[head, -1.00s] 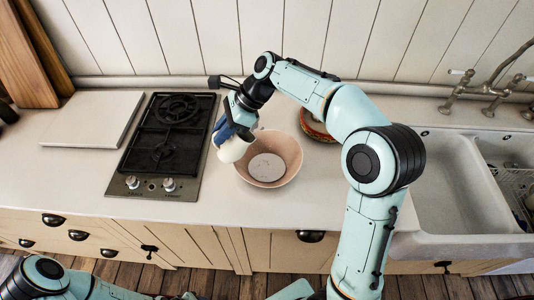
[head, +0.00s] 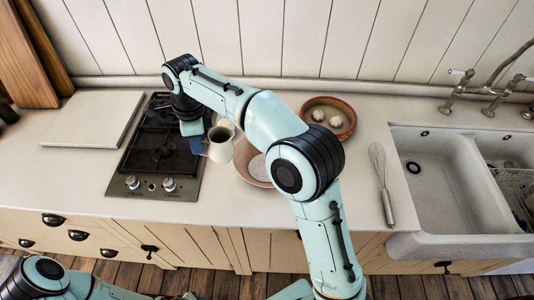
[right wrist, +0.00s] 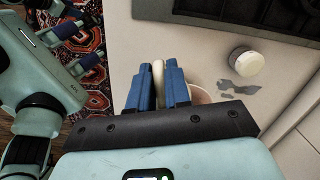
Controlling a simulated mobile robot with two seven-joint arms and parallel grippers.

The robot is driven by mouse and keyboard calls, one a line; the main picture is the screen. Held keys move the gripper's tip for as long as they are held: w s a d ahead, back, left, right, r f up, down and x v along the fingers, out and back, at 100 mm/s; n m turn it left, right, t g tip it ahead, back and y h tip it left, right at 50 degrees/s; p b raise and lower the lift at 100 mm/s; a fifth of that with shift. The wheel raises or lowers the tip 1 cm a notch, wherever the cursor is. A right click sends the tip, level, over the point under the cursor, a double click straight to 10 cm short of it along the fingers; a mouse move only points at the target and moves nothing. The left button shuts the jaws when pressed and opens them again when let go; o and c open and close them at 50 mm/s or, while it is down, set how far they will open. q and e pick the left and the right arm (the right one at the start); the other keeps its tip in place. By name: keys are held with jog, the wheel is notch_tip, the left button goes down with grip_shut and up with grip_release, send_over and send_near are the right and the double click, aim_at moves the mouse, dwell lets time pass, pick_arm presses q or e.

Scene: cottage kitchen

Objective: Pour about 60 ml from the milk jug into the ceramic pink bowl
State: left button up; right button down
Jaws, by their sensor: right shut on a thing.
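The milk jug (head: 220,150) is white and stands about upright, its dark opening facing up, just left of the pink bowl in the head view. My right gripper (head: 194,144) is shut on its handle from the left; in the right wrist view a cream strip of the jug (right wrist: 158,82) shows between the blue fingers (right wrist: 160,88). I cannot tell whether the jug touches the counter. The ceramic pink bowl (head: 243,168) sits on the counter with pale contents in it; my right arm hides its right side.
A black hob (head: 150,160) lies left of the jug, with a pale board (head: 90,118) beyond it. A terracotta bowl (head: 345,108) with eggs stands behind right, and a whisk (head: 382,180) lies near the sink (head: 440,180). Counter between pink bowl and whisk is clear.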

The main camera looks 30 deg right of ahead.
jog(key=shift+w+a+f+h, duration=0.1)
jog(key=shift+a+f+h, duration=0.25)
jog(key=shift+h, duration=0.15)
